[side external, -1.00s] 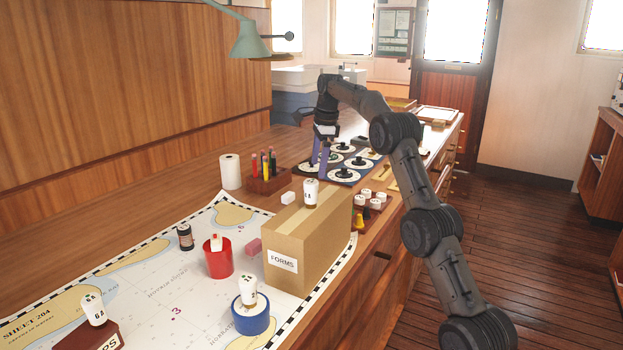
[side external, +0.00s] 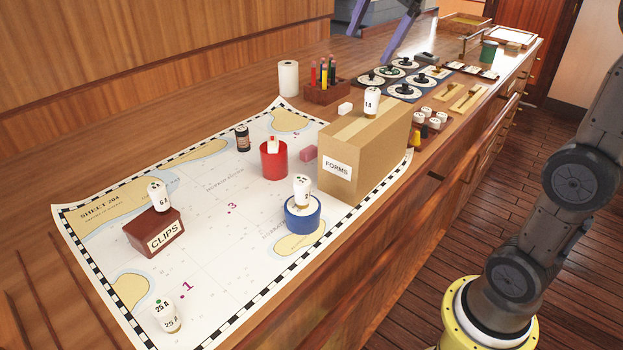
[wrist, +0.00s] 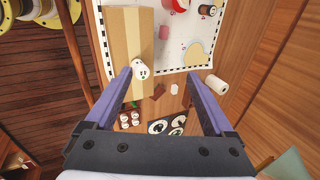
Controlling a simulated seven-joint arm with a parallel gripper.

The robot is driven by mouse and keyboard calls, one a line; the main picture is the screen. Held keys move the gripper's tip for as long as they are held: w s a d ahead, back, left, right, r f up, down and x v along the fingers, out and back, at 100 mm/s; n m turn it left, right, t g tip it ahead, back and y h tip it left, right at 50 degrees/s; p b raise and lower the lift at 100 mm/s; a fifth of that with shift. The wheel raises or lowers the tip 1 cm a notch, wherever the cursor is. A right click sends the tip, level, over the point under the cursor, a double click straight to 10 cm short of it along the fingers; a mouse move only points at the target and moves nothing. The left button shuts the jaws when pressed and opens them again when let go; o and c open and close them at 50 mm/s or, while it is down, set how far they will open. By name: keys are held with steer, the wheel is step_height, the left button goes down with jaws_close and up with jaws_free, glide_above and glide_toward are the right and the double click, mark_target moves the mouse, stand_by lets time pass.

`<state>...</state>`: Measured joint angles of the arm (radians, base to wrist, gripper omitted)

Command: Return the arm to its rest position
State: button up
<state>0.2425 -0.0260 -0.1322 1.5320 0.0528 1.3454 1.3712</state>
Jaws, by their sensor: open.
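My gripper (side external: 374,42) shows at the top of the side external view as two purple fingers, above the panel of round black dials (side external: 403,88); the wrist above them is cut off. In the wrist view its fingers (wrist: 158,75) are spread wide with nothing held between them. That view looks down on the forms box, the dials and the chart. The lower links of my arm run down the right side of the side external view to a yellow base.
A cardboard forms box (side external: 345,172) with a white fuse (side external: 371,102) on top stands on the chart (side external: 210,240). A red cup (side external: 273,162), blue roll (side external: 302,218), clips box (side external: 150,236), pencil holder (side external: 326,92) and paper roll (side external: 288,78) stand around it. Floor at right is clear.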

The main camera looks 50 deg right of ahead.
steer(key=s+a+f+n+t, duration=0.1)
steer(key=s+a+f+n, duration=0.3)
steer(key=s+f+n, duration=0.3)
steer(key=s+a+f+n, duration=0.4)
steer(key=s, duration=0.6)
step_height(320, 180, down, 7)
steer(key=s+n, duration=0.2)
steer(key=n, duration=0.5)
steer(key=shift+d+f+y, duration=0.2)
steer(key=shift+y, duration=0.1)
steer(key=shift+s, duration=0.1)
